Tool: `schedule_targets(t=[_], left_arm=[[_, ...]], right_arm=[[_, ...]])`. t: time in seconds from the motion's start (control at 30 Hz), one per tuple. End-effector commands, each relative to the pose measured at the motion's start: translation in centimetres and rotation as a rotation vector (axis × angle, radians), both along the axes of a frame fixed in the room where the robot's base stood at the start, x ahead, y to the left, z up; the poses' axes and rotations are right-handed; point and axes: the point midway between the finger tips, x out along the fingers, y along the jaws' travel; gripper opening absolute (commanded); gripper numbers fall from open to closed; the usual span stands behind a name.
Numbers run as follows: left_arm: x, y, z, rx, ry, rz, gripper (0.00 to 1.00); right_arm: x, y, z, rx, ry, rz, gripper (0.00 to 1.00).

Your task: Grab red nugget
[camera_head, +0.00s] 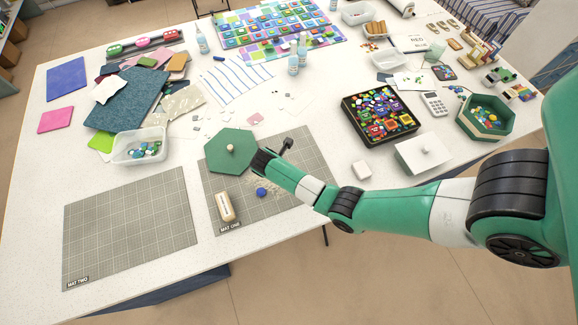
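No single red nugget can be made out for certain. The green hexagonal box (466,125) at the right is uncovered and holds several small coloured pieces, too small to tell apart. A black tray (349,104) holds many multicoloured pieces, some red. A green hexagonal lid (219,140) with a pale knob lies at the top of mat one. My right arm reaches in from the right, and its dark gripper end (262,160) is beside the lid's right edge. Its fingers are too small and dark to read. My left gripper is not in view.
A blue round piece (262,192) and a cream block (225,206) lie on mat one (243,222). Mat two (128,225) is empty. A clear tub (120,156) of glass pieces, a white lidded box (419,157) and a calculator (435,103) stand around.

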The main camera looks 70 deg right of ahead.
Motion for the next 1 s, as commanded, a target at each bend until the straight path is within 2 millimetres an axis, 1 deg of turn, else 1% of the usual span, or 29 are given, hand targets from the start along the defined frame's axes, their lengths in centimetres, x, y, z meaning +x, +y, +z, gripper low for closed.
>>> schedule_targets(t=[0.03, 0.07, 0.27, 0.37, 0.4, 0.47, 0.6, 0.7, 1.0], left_arm=[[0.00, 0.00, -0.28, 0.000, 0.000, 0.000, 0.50], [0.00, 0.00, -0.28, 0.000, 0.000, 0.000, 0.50], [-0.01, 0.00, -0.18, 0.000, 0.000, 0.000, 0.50], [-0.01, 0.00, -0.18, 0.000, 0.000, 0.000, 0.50], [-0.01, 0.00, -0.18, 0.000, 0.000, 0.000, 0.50], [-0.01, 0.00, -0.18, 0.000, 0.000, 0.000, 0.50], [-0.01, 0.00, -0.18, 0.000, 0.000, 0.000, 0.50], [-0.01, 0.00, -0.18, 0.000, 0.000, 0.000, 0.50], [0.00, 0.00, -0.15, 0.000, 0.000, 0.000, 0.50]], right_arm=[[-0.08, -0.16, -0.56, 0.000, 0.001, 0.000, 0.76], [-0.07, -0.22, -0.66, 0.000, 0.000, 0.000, 0.76], [-0.05, -0.26, -0.63, -0.001, -0.002, 0.001, 0.76], [-0.04, -0.26, -0.61, -0.001, -0.002, 0.000, 0.59], [-0.04, -0.26, -0.61, -0.001, -0.002, 0.001, 0.52], [-0.04, -0.26, -0.61, 0.000, -0.001, -0.001, 0.41], [-0.05, -0.25, -0.60, 0.000, -0.001, -0.001, 0.16], [-0.05, -0.25, -0.60, 0.000, -0.001, -0.001, 0.00], [-0.04, -0.26, -0.52, 0.000, -0.001, -0.001, 0.00]])
